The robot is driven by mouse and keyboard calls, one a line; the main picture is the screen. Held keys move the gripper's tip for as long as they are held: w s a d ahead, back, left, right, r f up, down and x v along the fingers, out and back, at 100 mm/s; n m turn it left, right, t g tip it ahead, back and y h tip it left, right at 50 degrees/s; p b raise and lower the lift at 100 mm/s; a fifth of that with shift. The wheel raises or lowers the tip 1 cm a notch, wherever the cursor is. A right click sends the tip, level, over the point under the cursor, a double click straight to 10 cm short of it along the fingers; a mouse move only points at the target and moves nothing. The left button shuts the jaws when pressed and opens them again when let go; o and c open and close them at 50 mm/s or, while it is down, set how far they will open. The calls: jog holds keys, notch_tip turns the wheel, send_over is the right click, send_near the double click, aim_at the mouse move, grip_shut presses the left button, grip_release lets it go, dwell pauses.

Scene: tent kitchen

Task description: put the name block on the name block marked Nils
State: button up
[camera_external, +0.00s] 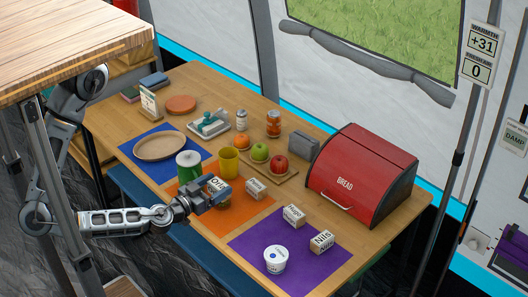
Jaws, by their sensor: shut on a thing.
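The name block marked Nils (322,242) sits on the purple mat (250,248) at the right front of the table. My gripper (218,190) is at the left of the orange mat, shut on a name block (216,183). The gripper hides part of its lettering; only the first letters show, perhaps "Ch". I cannot tell its exact height above the mat. Two more name blocks stand between my gripper and the Nils block: one on the orange mat (256,188), one on the purple mat's far edge (294,215). Their lettering is too small to read.
A white tub (275,259) stands left of the Nils block. A yellow cup (229,161) and a green canister (189,166) stand behind my gripper. The purple mat's left part is bare.

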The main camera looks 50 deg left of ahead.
jog(key=s+d+f+b, duration=0.2)
jog(key=s+d, duration=0.1)
jog(key=s, duration=0.7)
jog(key=w+a+f, duration=0.2)
jog(key=w, duration=0.1)
jog(key=w+a+f, duration=0.2)
jog(key=w+a, duration=0.1)
jog(key=w+a+f, duration=0.2)
jog(key=a+f, duration=0.1)
jog(key=shift+w+p, duration=0.3)
jog(key=shift+w, duration=0.1)
jog(key=shift+f+b, duration=0.3)
jog(key=shift+f, duration=1.65)
